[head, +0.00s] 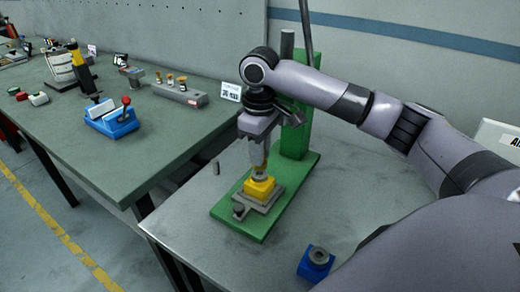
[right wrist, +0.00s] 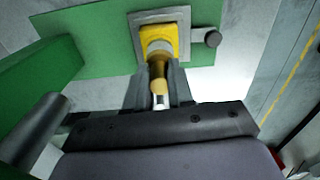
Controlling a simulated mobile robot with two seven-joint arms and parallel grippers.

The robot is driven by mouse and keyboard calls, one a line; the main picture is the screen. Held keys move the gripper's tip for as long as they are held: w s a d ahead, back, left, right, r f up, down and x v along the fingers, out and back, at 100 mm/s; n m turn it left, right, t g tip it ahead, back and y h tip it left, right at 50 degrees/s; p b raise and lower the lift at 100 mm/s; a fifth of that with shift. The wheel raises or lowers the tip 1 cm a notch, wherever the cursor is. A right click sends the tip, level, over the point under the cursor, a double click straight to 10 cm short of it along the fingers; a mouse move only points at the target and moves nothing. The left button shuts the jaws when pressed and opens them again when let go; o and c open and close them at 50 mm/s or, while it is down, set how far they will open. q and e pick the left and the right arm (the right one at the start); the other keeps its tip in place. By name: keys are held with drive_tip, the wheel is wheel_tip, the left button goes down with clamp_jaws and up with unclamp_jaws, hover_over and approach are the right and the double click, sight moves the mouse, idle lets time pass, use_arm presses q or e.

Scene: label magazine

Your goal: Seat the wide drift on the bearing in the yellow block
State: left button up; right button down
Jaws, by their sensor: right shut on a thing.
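The yellow block (head: 258,190) sits on a grey plate on the green press base. A small grey round part shows at its top, but I cannot tell the bearing from the drift's foot there. My right gripper (head: 259,160) points down just above the block. In the right wrist view its fingers (right wrist: 157,82) are shut on the drift (right wrist: 158,69), a brass-coloured upright piece. The drift's lower end is over or at the middle of the yellow block (right wrist: 153,36); whether it touches the bearing I cannot tell. My left gripper is out of view.
The green press column (head: 297,130) stands close behind my right gripper. A blue block (head: 316,266) with a grey ring sits at the front right. A small grey pin (head: 215,167) stands left of the base. A bench (head: 150,165) with tools is at left.

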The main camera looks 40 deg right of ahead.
drive_tip(key=shift+f, duration=1.25)
drive_tip(key=c, duration=0.9)
unclamp_jaws()
drive_tip(key=shift+r, duration=0.1)
wheel_tip(320, 180, up, 7)
drive_tip(key=shift+r, duration=0.1)
